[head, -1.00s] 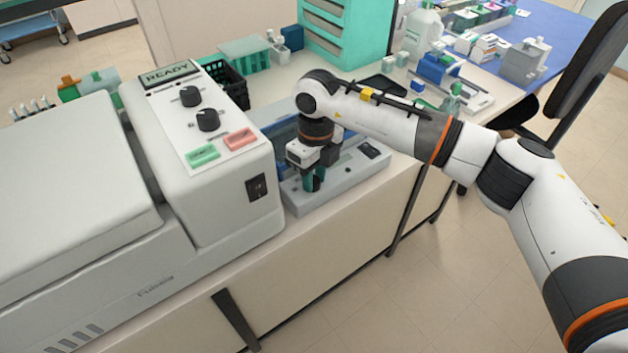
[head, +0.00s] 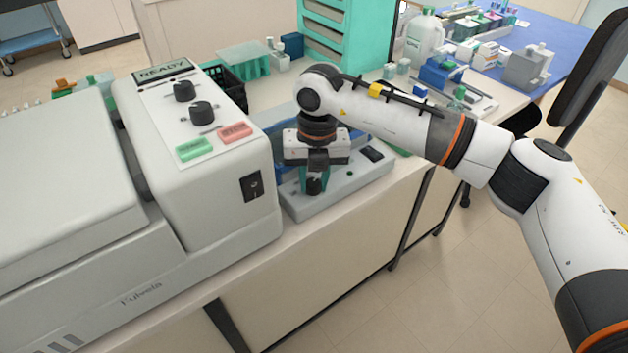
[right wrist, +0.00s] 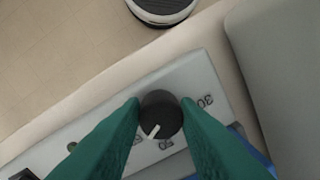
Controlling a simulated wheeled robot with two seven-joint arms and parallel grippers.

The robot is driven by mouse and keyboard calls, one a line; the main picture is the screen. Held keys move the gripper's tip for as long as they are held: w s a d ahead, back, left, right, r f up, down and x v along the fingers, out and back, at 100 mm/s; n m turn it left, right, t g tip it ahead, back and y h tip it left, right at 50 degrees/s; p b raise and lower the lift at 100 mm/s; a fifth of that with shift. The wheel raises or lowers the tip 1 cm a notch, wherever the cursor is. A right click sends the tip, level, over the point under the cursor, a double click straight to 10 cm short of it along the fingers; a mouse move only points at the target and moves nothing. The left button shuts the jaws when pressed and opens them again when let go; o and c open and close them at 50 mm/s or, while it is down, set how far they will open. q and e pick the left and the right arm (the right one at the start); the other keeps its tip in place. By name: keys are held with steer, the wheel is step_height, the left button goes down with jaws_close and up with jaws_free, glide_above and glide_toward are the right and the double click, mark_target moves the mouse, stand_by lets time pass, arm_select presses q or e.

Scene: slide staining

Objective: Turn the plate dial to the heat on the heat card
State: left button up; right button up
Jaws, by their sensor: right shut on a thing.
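My right gripper (head: 315,188) points down over the front left of the grey plate unit (head: 345,184). In the right wrist view its two green fingers (right wrist: 161,112) are shut on the sides of the black plate dial (right wrist: 160,108). The dial's white pointer mark (right wrist: 153,131) faces the lower left of that view, toward partly covered scale numbers. I cannot make out the heat card. My left gripper is not in view.
A large pale machine (head: 215,215) with two black knobs and a READY display stands close left of the plate unit. The bench front edge runs just before the unit. Behind are a black basket (head: 232,92) and a teal drawer rack (head: 345,50).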

mark_target(317, 182)
steer(key=shift+w+r+m, duration=0.1)
steer(key=shift+r+m, duration=0.1)
steer(key=shift+m, duration=0.1)
steer(key=o, duration=1)
steer(key=shift+f, duration=0.1)
steer(key=r, duration=0.4)
steer(key=r+b, duration=0.1)
steer(key=r, duration=0.3)
steer(key=r+b, duration=0.1)
steer(key=r, duration=0.3)
steer(key=shift+d, duration=0.3)
